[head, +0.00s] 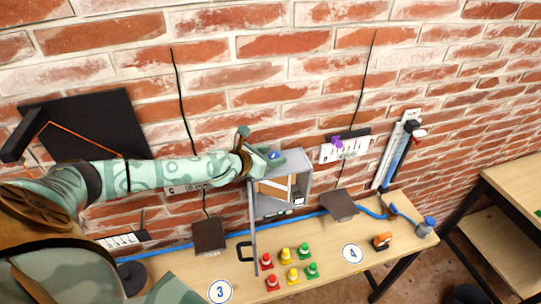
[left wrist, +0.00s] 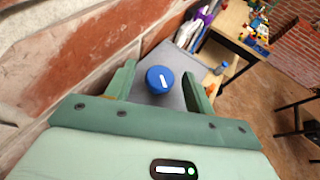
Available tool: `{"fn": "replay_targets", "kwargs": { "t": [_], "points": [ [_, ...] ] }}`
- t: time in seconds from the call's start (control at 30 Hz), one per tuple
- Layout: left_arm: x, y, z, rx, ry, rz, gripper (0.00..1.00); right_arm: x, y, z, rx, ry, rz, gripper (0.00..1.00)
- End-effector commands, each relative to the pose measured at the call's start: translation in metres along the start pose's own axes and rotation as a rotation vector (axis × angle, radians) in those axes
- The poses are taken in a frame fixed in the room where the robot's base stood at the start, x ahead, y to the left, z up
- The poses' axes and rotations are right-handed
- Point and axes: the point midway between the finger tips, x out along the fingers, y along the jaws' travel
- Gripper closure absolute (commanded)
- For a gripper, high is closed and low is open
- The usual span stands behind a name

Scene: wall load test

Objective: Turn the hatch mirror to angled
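A grey hatch box (head: 297,179) hangs on the brick wall, with its door (head: 254,229) open toward me. Pale and tan slanted surfaces show inside; I cannot tell which is the mirror. A blue knob (head: 274,155) with a white line sits on the box's grey top; it also shows in the left wrist view (left wrist: 153,80). My left gripper (head: 279,160) is at the box top, its fingers spread on both sides of the knob, as the left wrist view (left wrist: 160,85) shows. Gaps remain between the knob and the fingers. My right gripper is out of view.
Below the box, a wooden bench (head: 190,270) holds red, yellow and green cones (head: 289,273), an orange object (head: 382,240) and a blue-grey bottle (head: 426,227). A white panel with a purple knob (head: 338,142) is on the wall to the right. The black door handle (head: 244,251) sticks out left.

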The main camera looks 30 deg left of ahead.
Motion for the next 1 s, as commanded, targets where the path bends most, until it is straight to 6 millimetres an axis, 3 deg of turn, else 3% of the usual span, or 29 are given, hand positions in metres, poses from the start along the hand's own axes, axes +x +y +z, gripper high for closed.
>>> {"fn": "replay_targets", "kwargs": {
  "t": [0.27,0.7,0.9,1.0],
  "points": [
    [-0.011,0.001,-0.002,0.001,0.002,0.001,0.46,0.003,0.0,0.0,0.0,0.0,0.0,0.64],
    [-0.111,-0.001,-0.006,0.008,0.008,-0.005,0.46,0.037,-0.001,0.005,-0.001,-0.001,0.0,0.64],
    [-0.138,-0.002,-0.003,0.008,0.007,-0.006,0.46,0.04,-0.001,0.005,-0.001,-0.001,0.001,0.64],
    [-0.151,0.001,0.001,0.008,0.008,0.006,0.46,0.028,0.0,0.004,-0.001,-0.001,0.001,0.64]
  ]
}}
